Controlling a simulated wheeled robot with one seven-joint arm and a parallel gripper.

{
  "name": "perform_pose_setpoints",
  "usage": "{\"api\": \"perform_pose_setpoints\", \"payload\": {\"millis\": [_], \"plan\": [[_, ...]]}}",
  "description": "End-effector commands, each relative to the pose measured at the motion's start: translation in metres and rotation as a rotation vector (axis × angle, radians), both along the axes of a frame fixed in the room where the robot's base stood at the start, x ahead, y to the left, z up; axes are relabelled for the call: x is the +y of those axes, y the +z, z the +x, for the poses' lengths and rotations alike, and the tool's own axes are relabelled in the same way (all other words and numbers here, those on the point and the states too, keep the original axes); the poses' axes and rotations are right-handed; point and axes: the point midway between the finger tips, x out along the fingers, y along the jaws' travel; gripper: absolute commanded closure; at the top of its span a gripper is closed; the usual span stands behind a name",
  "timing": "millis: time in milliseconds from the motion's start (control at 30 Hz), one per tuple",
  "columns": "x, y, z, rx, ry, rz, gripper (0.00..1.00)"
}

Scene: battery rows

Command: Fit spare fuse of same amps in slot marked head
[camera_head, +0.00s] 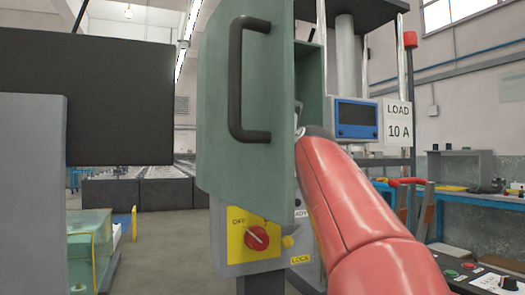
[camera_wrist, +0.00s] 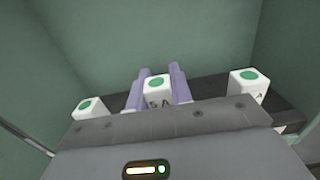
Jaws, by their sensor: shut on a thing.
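In the wrist view, my gripper (camera_wrist: 160,72) has its two pale purple fingers on either side of a white block-shaped fuse (camera_wrist: 157,83) with a green dot on top. Its side marking is partly hidden; it looks like "5 A", but a further digit may be covered. A second white fuse with a green dot (camera_wrist: 88,108) is to the left, and a third (camera_wrist: 248,84) to the right, with an "A" partly showing. They are at a dark strip inside a green enclosure. The slot marked head is not visible. In the head view, my gripper is hidden inside the cabinet.
The green cabinet's door (camera_head: 247,110) stands open, with a black handle. A red rotary switch (camera_head: 256,238) sits on a yellow plate marked OFF. A sign (camera_head: 398,122) reads "LOAD 10 A". Green walls (camera_wrist: 55,60) surround the fuses closely.

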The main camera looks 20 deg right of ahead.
Motion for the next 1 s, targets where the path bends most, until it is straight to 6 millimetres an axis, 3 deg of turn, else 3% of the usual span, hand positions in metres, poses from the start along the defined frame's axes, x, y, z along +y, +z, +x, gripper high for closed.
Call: {"api": "perform_pose_setpoints", "payload": {"millis": [400, 433, 600, 867, 1000], "plan": [[0.0001, -0.0111, -0.0002, -0.001, 0.000, 0.002, 1.00], [0.0001, -0.0108, -0.0002, -0.001, 0.000, 0.002, 0.77], [0.0000, -0.0102, -0.0001, -0.001, 0.000, 0.001, 0.55], [0.0000, -0.0107, -0.0001, 0.000, 0.000, 0.001, 0.53], [0.0000, -0.0109, -0.0097, -0.001, -0.001, 0.000, 0.53]]}}
